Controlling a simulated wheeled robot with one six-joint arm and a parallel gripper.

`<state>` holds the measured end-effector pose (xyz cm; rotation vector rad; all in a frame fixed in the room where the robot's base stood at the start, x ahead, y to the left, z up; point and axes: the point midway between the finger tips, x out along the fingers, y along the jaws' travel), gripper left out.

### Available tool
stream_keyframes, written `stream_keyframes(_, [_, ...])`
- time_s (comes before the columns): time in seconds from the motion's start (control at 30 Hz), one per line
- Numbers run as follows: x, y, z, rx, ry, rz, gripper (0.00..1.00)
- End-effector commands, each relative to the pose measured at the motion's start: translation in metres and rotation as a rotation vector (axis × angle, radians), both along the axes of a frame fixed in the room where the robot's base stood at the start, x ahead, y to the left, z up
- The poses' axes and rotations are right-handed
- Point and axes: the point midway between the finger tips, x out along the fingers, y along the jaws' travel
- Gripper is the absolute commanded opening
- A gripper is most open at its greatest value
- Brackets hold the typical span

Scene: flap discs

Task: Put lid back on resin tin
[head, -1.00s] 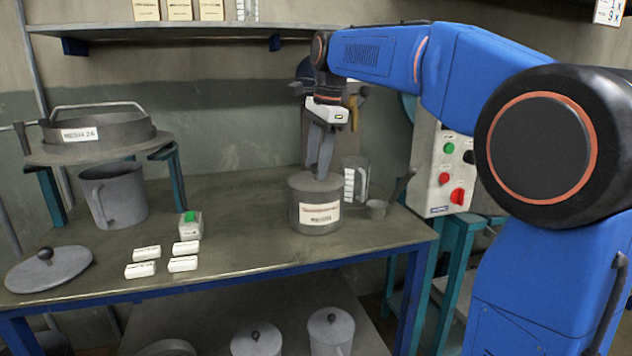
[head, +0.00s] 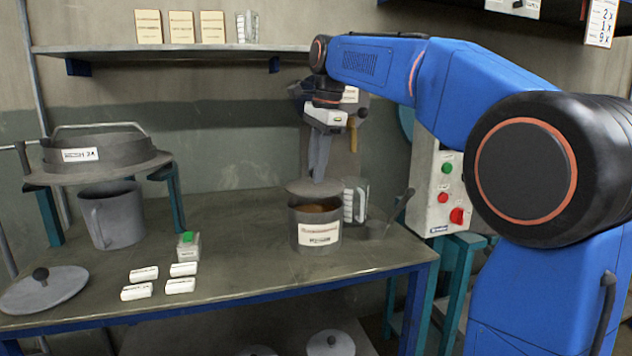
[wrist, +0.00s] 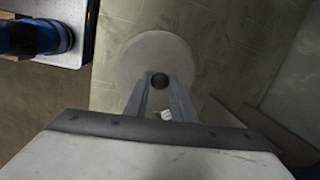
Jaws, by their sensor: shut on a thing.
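The resin tin (head: 299,238) is a grey can with a white label, standing upright on the bench's right part. Its mouth is partly visible, with brown resin (head: 318,206) inside. My gripper (head: 318,178) points down over the tin and is shut on the knob of a flat grey round lid (head: 297,188). The lid is roughly level and a little above the rim, apart from it at the front; its back edge relation is hard to judge. In the wrist view the lid (wrist: 140,55) lies beyond my gripper (wrist: 160,84), its dark knob between the fingertips.
A clear measuring jug (head: 358,200) stands close behind the tin on the right, with a small scoop (head: 375,230) beside it. Another knobbed lid (head: 65,287), white blocks (head: 180,286), a grey jug (head: 112,220) and a sieve (head: 115,155) are left. A control box (head: 437,195) stands right.

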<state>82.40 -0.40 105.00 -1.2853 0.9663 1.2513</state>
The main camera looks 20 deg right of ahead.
Motion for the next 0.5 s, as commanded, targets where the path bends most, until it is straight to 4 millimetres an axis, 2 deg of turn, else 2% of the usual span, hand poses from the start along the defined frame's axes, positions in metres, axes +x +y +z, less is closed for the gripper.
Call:
stream_keyframes(0.1, [0.001,0.000,0.023,0.000,-0.001,0.001,0.00])
stream_keyframes(0.3, [0.001,0.000,0.050,0.000,0.000,0.000,0.00])
stream_keyframes(0.4, [0.000,0.000,0.051,0.000,0.001,0.000,0.00])
stream_keyframes(0.5, [-0.001,0.000,0.043,0.000,0.003,0.000,0.00])
